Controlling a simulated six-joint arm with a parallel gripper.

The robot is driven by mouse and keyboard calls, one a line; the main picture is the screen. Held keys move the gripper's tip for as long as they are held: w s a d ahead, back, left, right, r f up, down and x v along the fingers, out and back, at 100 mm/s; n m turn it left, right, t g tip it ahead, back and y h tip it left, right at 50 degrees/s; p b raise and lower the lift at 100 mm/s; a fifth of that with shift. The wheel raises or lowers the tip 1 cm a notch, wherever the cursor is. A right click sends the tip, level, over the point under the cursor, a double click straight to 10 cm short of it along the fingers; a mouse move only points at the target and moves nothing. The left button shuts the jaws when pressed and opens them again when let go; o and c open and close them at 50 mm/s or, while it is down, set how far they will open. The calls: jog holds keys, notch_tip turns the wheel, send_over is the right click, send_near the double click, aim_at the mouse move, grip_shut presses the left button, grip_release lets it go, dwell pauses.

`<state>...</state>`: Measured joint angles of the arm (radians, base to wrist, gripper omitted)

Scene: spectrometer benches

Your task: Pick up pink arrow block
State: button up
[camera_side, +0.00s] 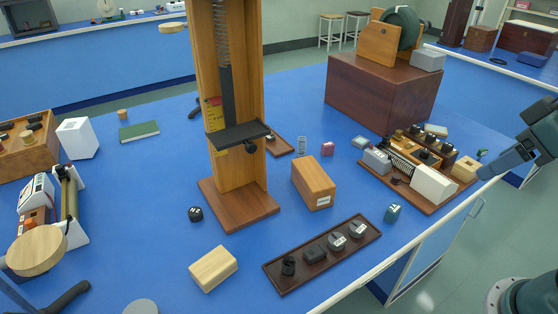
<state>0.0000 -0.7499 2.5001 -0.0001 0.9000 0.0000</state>
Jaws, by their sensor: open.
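A small pink block (327,148) stands on the blue bench top, behind the wooden box and right of a small coil spring. No arrow can be made out on it at this size. My gripper (498,165) is at the right edge of the view, above the bench's front edge, well to the right of the pink block. It is open, with nothing seen between its fingers, and it is apart from everything on the bench.
A wooden box (313,183) stands in front of the pink block. A tall wooden column (228,110) rises to its left. An instrument board (421,170) lies between it and my gripper. A teal marked block (393,213) and a dark tray (276,280) are nearer the front edge.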

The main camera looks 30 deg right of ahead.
jog(key=m+g+h, duration=0.1)
jog(key=m, duration=0.2)
send_over(329, 144)
jog(key=s+a, duration=0.1)
jog(key=s, duration=0.4)
notch_tip(329, 144, down, 18)
jog(key=shift+f, duration=0.2)
jog(key=shift+x, duration=4.1)
